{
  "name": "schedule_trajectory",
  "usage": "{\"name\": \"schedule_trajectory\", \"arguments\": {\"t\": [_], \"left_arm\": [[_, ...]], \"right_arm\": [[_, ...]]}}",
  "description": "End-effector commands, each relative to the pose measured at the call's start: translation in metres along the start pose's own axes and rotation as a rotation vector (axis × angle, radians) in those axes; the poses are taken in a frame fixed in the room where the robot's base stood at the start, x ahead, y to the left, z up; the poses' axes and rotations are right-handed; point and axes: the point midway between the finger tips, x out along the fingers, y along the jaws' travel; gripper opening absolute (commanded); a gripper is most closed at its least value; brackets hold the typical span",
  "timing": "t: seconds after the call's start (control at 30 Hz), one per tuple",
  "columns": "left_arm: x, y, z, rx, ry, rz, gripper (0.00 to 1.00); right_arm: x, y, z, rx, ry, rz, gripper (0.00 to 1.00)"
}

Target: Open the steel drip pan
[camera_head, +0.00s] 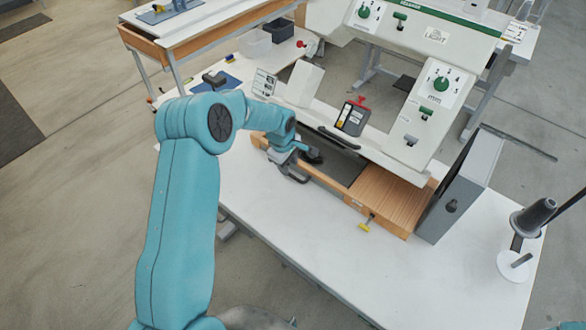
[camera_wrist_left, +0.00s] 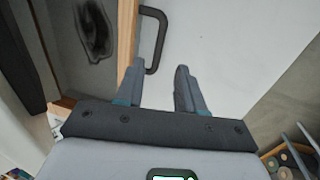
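The steel drip pan shows as a dark grey recess (camera_head: 340,163) behind a wooden front under the pale machine. In the left wrist view its grey floor (camera_wrist_left: 70,60) carries a dark oily stain, left of the wooden edge (camera_wrist_left: 127,35). A black bar handle (camera_wrist_left: 163,30) stands out from that wood. My left gripper (camera_head: 298,174) is at the wooden front in the head view. In the wrist view its two fingers (camera_wrist_left: 160,69) are apart, with the handle's lower end between the tips. Whether a finger touches it I cannot tell. My right gripper is not in view.
A white tabletop (camera_head: 370,260) is clear in front. A yellow-tipped knob (camera_head: 366,224) sticks out of the wood on the right. A grey box (camera_head: 460,190) and a thread spool stand (camera_head: 515,264) are further right. A red-topped dark box (camera_head: 353,116) stands above.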

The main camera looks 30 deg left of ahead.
Motion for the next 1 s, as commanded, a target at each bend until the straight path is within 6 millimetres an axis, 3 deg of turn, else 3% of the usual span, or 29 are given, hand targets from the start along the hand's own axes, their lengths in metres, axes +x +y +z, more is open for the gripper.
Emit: {"name": "schedule_trajectory", "arguments": {"t": [0.1,0.3,0.63,0.67,0.77,1.0], "left_arm": [[0.023,0.001,0.002,0.001,-0.002,-0.004,0.38],[0.047,0.004,0.004,0.004,0.000,0.000,0.38],[0.053,0.005,0.005,0.005,0.000,0.001,0.38],[0.053,0.005,0.005,0.005,0.000,0.001,0.35],[0.053,0.005,0.005,0.005,0.000,0.001,0.02],[0.053,0.005,0.005,0.005,0.000,0.001,0.00]], "right_arm": [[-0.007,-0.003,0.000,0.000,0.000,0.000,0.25],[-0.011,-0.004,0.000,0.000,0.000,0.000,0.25],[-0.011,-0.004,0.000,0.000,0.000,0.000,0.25],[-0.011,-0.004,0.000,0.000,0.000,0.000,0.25],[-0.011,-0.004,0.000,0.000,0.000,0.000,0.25],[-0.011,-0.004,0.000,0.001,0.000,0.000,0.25]]}}
